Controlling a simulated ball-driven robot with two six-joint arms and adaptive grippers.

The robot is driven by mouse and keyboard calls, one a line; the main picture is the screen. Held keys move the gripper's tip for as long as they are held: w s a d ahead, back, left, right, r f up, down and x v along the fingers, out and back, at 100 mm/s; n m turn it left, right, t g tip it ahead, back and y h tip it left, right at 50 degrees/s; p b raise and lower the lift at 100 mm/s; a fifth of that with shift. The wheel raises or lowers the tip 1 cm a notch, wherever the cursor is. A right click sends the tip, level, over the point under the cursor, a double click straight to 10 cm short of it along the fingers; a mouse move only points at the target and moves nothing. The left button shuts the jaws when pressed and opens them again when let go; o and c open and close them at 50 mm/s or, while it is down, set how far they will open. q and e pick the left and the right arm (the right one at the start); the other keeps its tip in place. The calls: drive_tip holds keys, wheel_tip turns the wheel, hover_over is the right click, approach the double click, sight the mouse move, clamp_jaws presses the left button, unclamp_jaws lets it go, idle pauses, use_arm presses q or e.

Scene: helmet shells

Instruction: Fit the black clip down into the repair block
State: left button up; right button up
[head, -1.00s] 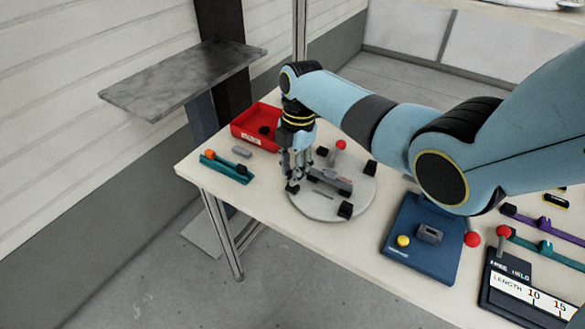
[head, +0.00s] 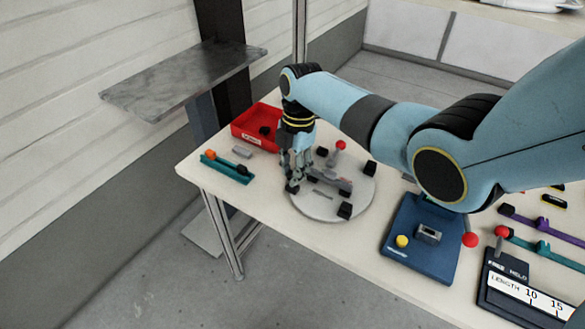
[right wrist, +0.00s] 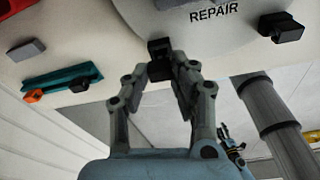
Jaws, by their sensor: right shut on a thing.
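My right gripper (head: 292,187) points down at the left rim of the round grey disc (head: 325,213). In the right wrist view its fingertips (right wrist: 168,72) are shut on a small black piece, which appears to be the black clip (right wrist: 158,70). A black block (right wrist: 160,47) sits at the disc's edge directly beyond it, near the word REPAIR. The clip and block overlap in this view, so I cannot tell whether they touch or how deep the clip sits. My left gripper (right wrist: 229,140) shows small at the lower right of the wrist view; its finger state is unclear.
The disc also carries other black blocks (head: 345,210) and a grey fixture with a red-knobbed lever (head: 341,146). Left of it are a teal holder (head: 226,168), a grey bar (head: 242,151) and a red bin (head: 246,137). A blue fixture (head: 413,258) stands to the right.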

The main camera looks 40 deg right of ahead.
drive_tip(key=shift+f+b, duration=1)
drive_tip(key=shift+f, duration=0.2)
drive_tip(key=o, duration=0.8)
drive_tip(key=shift+o, duration=0.2)
drive_tip(key=shift+r, duration=0.1)
wheel_tip(320, 180, up, 12)
drive_tip(key=d, duration=0.1)
drive_tip(key=shift+d, duration=0.15)
